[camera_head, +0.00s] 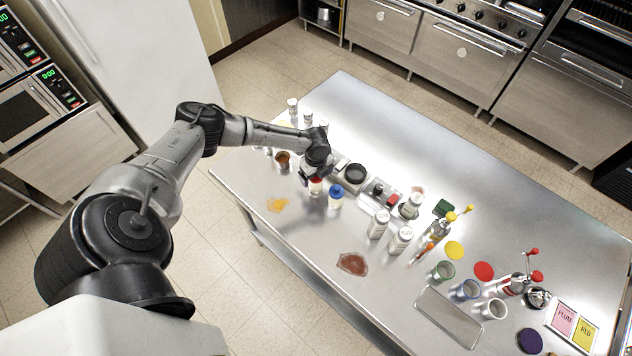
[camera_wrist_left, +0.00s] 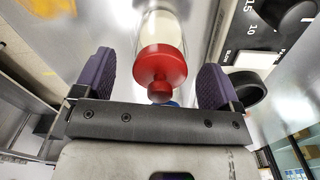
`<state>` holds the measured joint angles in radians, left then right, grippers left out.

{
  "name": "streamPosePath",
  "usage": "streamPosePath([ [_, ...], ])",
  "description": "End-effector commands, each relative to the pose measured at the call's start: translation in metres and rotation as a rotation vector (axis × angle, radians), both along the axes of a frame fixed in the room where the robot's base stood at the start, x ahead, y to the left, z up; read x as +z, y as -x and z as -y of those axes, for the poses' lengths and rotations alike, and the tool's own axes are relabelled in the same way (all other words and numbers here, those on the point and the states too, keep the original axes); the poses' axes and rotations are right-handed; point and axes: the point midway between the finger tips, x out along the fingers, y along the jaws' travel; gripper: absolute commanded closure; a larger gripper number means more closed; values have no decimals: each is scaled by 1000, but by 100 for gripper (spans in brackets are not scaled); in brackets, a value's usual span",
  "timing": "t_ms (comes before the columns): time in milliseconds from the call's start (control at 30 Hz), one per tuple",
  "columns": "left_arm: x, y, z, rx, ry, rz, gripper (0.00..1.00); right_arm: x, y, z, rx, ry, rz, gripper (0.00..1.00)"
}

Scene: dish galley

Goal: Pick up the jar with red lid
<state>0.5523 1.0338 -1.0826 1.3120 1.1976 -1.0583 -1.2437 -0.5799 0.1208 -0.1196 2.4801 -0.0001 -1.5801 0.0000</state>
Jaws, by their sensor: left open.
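The jar with the red lid (camera_head: 316,187) stands on the steel table, partly hidden under my left gripper (camera_head: 310,174) in the head view. In the left wrist view its red lid (camera_wrist_left: 160,66), with a round knob, lies between the two purple-padded fingers of my left gripper (camera_wrist_left: 157,80). The fingers are open, with a gap on each side of the lid. The clear jar body with pale contents shows beyond the lid. My right gripper is not in view.
A blue-lidded jar (camera_head: 336,193) stands close to the right of the red one. A scale (camera_head: 349,176) with a black dish sits just behind. An orange spill (camera_head: 277,204) and a brown spill (camera_head: 352,264) lie on the table. Several bottles and cups stand farther right.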

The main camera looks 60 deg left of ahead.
Motion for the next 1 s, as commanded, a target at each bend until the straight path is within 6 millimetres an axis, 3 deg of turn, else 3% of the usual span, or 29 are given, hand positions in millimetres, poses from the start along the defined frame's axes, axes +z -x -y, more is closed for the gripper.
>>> streamPosePath([
  [200,-15,0,0,0,0,0,11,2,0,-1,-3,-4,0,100],
  [433,-17,0,0,0,1,0,11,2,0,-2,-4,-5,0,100],
  [1000,-16,0,0,1,0,0,64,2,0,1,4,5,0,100],
])
